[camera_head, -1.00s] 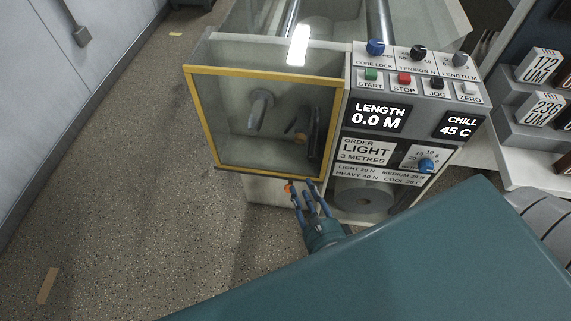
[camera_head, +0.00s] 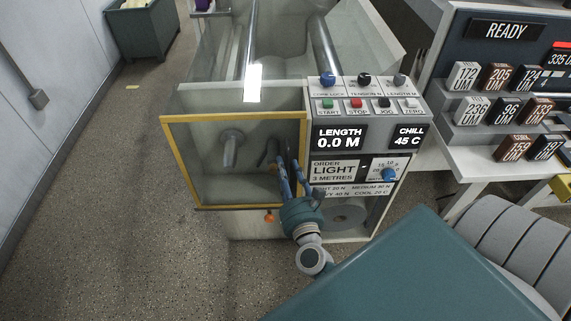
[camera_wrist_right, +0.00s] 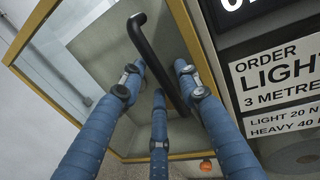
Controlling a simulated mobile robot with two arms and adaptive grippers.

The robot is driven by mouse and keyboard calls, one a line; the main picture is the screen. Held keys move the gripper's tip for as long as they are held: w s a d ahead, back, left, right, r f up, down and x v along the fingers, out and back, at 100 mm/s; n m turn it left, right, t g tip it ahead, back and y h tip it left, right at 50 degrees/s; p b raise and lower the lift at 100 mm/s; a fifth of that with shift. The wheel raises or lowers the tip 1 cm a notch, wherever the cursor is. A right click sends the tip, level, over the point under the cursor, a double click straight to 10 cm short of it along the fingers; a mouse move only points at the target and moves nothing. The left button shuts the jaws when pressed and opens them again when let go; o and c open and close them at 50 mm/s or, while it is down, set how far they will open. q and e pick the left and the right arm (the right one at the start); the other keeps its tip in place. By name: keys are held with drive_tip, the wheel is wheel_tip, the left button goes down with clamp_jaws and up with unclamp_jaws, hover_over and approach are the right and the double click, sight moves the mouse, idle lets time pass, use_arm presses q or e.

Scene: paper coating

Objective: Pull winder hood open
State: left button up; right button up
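The winder hood is a clear panel in a yellow frame (camera_head: 235,207) on the front left of the machine; it looks closed. Its black bar handle (camera_wrist_right: 158,60) runs slanting near the hood's right edge in the right wrist view. In the head view the handle is mostly hidden behind my fingers. My right gripper (camera_head: 285,165) is in front of the hood's right side. Its blue fingers (camera_wrist_right: 158,85) are spread open, with the handle between them in the picture; I cannot tell whether they touch it. My left gripper is not in view.
The control panel (camera_head: 365,112) with knobs and buttons is right of the hood. An orange knob (camera_head: 269,217) sits below the hood. A white table (camera_head: 490,160) with labelled blocks stands at the right.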

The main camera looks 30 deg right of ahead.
drive_tip(key=shift+w+d, duration=0.25)
drive_tip(key=shift+w, duration=0.25)
clamp_jaws()
